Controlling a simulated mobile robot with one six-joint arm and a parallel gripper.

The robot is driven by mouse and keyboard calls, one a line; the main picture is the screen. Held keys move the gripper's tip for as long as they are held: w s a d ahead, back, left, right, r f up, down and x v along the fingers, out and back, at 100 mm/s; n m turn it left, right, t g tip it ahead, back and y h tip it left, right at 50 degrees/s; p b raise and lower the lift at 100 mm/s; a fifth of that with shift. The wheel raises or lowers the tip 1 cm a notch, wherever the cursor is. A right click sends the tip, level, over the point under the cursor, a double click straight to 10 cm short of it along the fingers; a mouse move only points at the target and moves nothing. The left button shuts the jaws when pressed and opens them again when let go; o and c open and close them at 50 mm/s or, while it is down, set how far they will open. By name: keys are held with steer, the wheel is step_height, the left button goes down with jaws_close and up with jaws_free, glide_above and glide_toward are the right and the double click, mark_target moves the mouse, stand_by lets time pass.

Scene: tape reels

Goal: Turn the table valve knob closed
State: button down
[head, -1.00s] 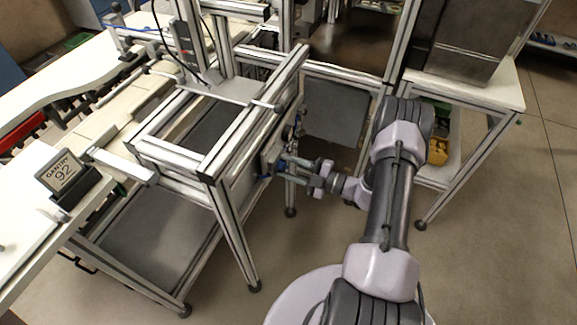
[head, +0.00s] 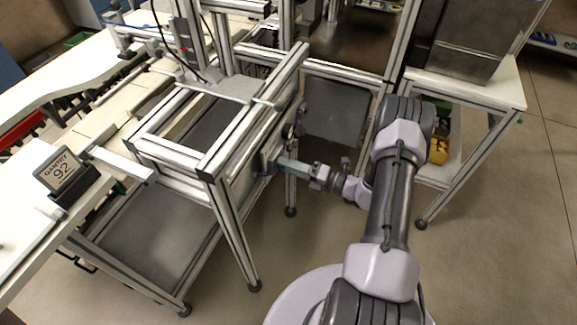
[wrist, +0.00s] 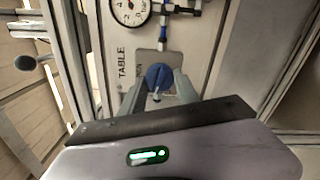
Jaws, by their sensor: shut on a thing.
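The blue valve knob (wrist: 158,76) sits on a grey plate on the panel in the wrist view. The word TABLE is printed to its left. My gripper (wrist: 159,82) has one finger on each side of the knob and is shut on it. A small light-coloured piece shows just below the knob between the fingers. In the head view my gripper (head: 280,162) reaches left to the side of the metal frame; the knob is mostly hidden there by the fingers.
A round pressure gauge (wrist: 131,10) and blue-and-black pipe fittings (wrist: 170,10) are just above the knob. The aluminium frame (head: 222,200) stands left of my arm. A side table (head: 475,95) is to the right. Open floor lies in front.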

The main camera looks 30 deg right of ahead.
steer(key=shift+n, duration=1.5)
steer(key=c, duration=0.9)
jaws_free()
steer(key=shift+d, duration=0.1)
steer(key=p+v, duration=0.3)
steer(key=v, duration=1.4)
steer(key=shift+s, duration=0.2)
steer(key=shift+d+f, duration=0.1)
